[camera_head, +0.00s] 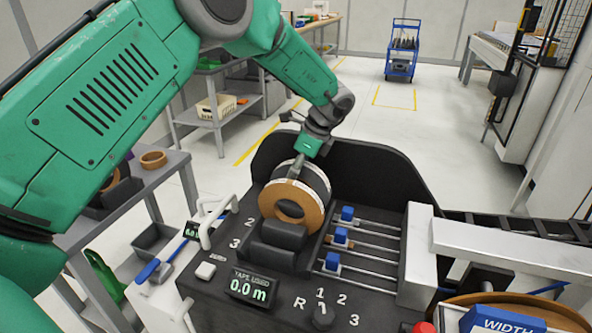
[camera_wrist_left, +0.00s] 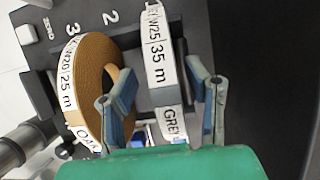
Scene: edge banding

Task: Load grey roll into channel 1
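The grey roll (camera_head: 318,176), with a pale rim, stands upright in the black magazine of the machine, behind the brown oak roll (camera_head: 288,207). In the left wrist view, the grey roll's label (camera_wrist_left: 158,50) reads W25, 35 m, GREY. It stands to the right of the number 2 mark; the oak roll (camera_wrist_left: 88,90) is nearer mark 3. Channel mark 1 by the magazine is not visible. My left gripper (camera_head: 297,165) reaches down with its fingers on either side of the grey roll, with gaps showing. The roll's lower part is hidden. My right gripper is not in view.
Blue blocks (camera_head: 333,262) sit on rails right of the magazine. The display (camera_head: 250,288) reads 0.0 m, beside a selector knob (camera_head: 323,316). A black guard (camera_head: 385,165) curves behind. A side table (camera_head: 165,185) at left carries another brown roll (camera_head: 153,159).

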